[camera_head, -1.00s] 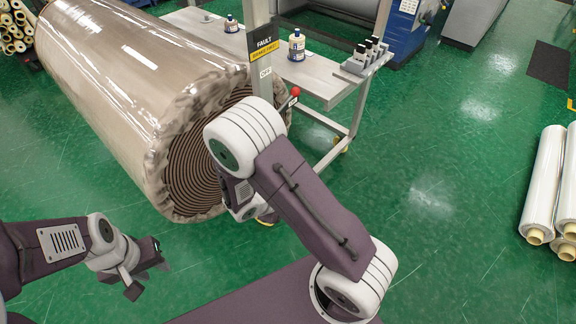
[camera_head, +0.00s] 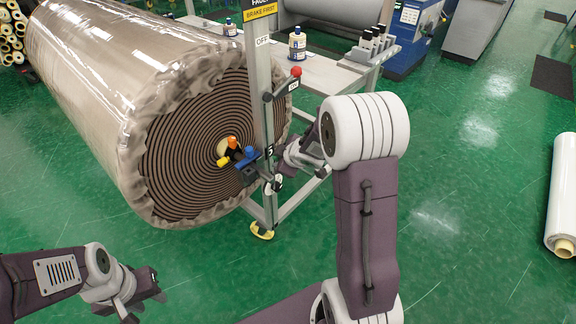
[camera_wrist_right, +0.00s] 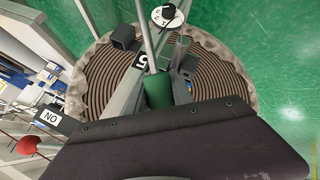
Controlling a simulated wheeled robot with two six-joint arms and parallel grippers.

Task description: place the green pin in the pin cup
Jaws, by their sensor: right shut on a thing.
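A green pin (camera_wrist_right: 157,91) shows upright in the middle of the right wrist view. My right gripper (camera_wrist_right: 152,80) is shut on it, in front of the wound end of the big roll. In the head view my right gripper (camera_head: 282,172) is beside the grey post, and I cannot make out the green pin there. I cannot clearly pick out the pin cup; a small dark box (camera_wrist_right: 124,38) shows beyond the pin in the wrist view. My left gripper (camera_head: 145,296) is open and empty at the lower left, over the floor.
The big wrapped roll (camera_head: 95,75) fills the left, with a dark fitting with orange (camera_head: 232,142), yellow and blue parts at its core. The grey post (camera_head: 263,110) carries a red-knobbed lever (camera_head: 295,72). A bench (camera_head: 325,75) stands behind.

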